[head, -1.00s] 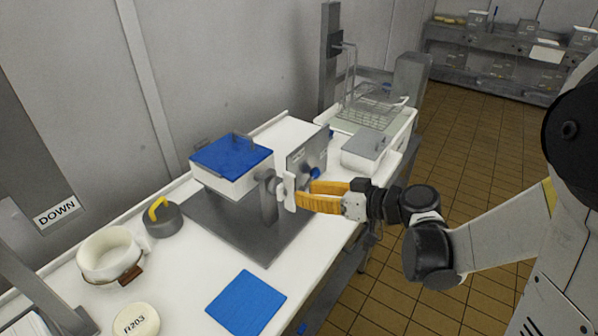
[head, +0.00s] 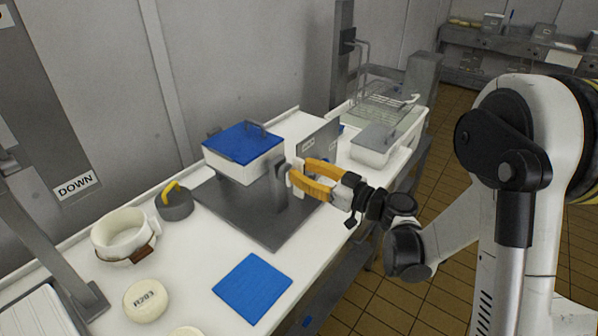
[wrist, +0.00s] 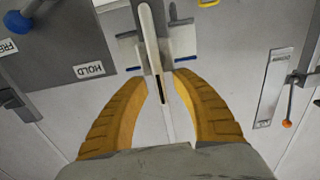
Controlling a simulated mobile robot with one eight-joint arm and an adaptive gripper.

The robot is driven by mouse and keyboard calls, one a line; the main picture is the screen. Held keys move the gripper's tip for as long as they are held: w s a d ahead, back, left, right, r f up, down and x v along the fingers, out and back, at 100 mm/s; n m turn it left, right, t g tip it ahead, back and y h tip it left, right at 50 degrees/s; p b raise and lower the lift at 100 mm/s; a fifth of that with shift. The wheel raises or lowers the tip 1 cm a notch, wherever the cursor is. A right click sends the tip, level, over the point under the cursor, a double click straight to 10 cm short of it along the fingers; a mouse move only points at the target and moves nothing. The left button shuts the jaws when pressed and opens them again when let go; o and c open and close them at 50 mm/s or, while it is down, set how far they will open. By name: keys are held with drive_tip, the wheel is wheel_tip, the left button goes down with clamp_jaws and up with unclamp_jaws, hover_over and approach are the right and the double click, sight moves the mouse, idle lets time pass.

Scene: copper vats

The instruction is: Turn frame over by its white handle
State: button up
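The frame (head: 242,160) is a white box-like body with a blue top face, held above a dark grey base plate (head: 240,215) on a stand (head: 279,188). Its white handle (head: 296,178) is at the right side of the stand, partly hidden by my gripper. My gripper (head: 304,178) has orange fingers, spread apart at the handle. In the wrist view, a white bar, apparently the handle (wrist: 151,40), runs between the open fingers (wrist: 162,82). Narrow gaps show beside it, and I cannot tell whether either finger touches it.
A blue mat (head: 252,287), a round R203 piece (head: 146,299), a white ring (head: 122,234) and a grey weight with a yellow handle (head: 175,203) are on the white table (head: 205,250). A grey-lidded tub (head: 374,145) stands behind my gripper.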

drive_tip(key=shift+w+a, duration=0.3)
drive_tip(key=shift+a, duration=0.1)
clamp_jaws()
